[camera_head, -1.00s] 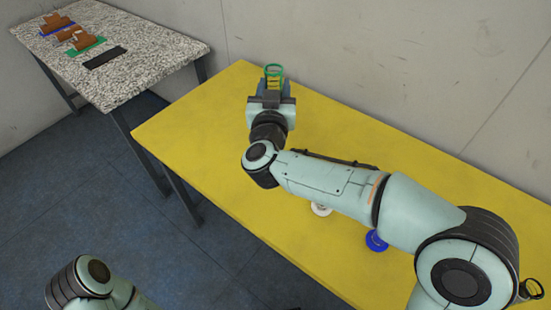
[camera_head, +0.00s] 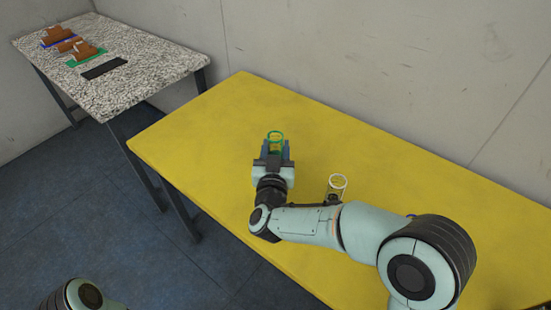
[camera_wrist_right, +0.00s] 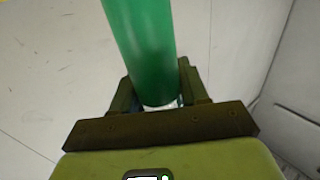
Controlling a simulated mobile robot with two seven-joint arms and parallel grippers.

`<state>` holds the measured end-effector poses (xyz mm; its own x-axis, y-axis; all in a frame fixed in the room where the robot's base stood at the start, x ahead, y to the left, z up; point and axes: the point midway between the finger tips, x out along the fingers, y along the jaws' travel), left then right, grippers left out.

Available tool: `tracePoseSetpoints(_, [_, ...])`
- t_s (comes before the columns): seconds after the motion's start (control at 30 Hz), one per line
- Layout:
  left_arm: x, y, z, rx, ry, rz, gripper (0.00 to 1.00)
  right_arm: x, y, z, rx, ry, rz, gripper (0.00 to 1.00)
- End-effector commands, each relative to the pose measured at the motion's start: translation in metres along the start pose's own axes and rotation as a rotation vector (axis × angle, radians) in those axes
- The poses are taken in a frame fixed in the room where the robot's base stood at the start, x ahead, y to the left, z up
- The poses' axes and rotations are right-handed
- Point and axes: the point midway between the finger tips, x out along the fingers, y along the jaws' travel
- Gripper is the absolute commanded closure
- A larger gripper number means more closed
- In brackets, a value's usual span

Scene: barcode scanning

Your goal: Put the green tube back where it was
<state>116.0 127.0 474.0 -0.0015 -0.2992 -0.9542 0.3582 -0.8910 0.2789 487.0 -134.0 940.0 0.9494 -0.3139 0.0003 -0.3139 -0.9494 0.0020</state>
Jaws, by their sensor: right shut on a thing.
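The green tube (camera_head: 275,139) is held by my right gripper (camera_head: 274,152), which appears over the left part of the yellow table in the head view. In the right wrist view the green tube (camera_wrist_right: 143,45) stands out between the two fingers of my right gripper (camera_wrist_right: 158,92), which are shut on it. Of my left arm, only a rounded link shows at the bottom left of the head view; the left gripper is out of view.
A speckled table (camera_head: 130,85) at the back left holds brown items on coloured mats and a black strip (camera_head: 104,69). The yellow table's back right is clear.

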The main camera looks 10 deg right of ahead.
Motion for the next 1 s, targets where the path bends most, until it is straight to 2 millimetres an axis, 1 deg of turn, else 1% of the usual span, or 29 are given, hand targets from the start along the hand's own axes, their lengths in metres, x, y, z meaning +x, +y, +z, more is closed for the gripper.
tracePoseSetpoints(0.03, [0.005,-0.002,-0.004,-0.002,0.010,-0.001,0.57,0.000,0.000,0.013,-0.002,-0.001,0.001,0.98])
tracePoseSetpoints(0.1, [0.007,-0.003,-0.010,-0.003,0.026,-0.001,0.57,0.001,0.000,0.022,-0.002,0.000,0.000,0.98])
tracePoseSetpoints(0.17, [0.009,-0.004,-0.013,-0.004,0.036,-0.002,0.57,0.001,0.000,0.027,0.000,0.002,0.001,0.98])
tracePoseSetpoints(0.23, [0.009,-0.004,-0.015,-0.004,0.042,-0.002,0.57,0.000,0.000,0.030,0.001,0.002,0.001,0.98])
tracePoseSetpoints(0.47, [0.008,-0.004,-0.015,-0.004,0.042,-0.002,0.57,0.000,0.000,0.029,0.002,0.003,0.001,0.98])
tracePoseSetpoints(0.63, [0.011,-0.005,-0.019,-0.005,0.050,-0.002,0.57,0.000,0.000,0.033,0.001,0.002,0.000,0.98])
tracePoseSetpoints(0.67, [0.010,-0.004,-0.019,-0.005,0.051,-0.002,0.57,0.000,0.000,0.033,0.001,0.000,0.000,0.46])
tracePoseSetpoints(0.7, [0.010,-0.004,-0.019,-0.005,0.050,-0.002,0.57,0.000,0.000,0.033,0.001,0.000,0.000,0.33])
tracePoseSetpoints(0.73, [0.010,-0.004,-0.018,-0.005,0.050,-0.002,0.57,0.000,0.000,0.033,0.000,0.000,0.000,0.30])
tracePoseSetpoints(1.0, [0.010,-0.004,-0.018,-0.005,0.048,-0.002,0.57,0.000,0.000,0.032,0.001,0.000,0.000,0.30])
